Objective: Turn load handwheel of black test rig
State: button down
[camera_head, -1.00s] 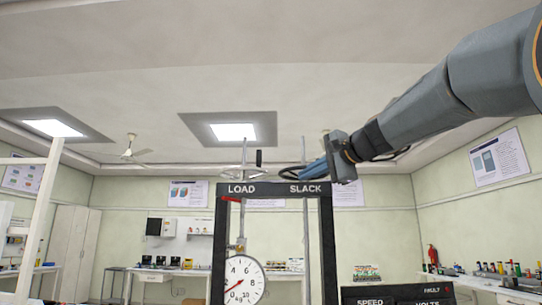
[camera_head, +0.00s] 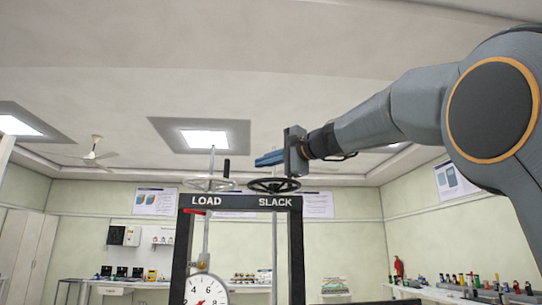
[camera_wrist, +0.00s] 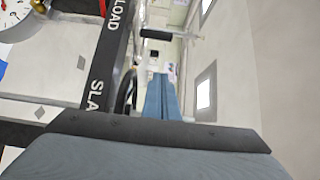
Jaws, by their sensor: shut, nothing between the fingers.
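The black test rig (camera_head: 240,203) stands ahead, with LOAD and SLACK printed on its top bar. The pale metal load handwheel (camera_head: 209,184) lies above LOAD, with an upright black handle (camera_head: 226,168). In the wrist view, the handle (camera_wrist: 156,34) shows beyond my fingertips. The black slack handwheel (camera_head: 274,185) sits above SLACK, partly showing in the wrist view (camera_wrist: 126,92). My gripper (camera_head: 258,161) has blue fingers, shut and empty, pointing left. It appears above the slack handwheel and right of the load handle, apart from the handle. The fingers also show in the wrist view (camera_wrist: 160,76).
A round dial (camera_head: 206,292) hangs inside the rig frame below LOAD. A thin upright rod (camera_head: 211,160) rises through the load handwheel. Benches with bottles (camera_head: 470,290) line the right wall. The space above the rig's top bar looks open.

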jog(key=w+a+p, duration=0.1)
jog(key=a+p, duration=0.2)
jog(key=a, duration=0.4)
jog(key=shift+w+p, duration=0.25)
jog(key=shift+p, duration=0.05)
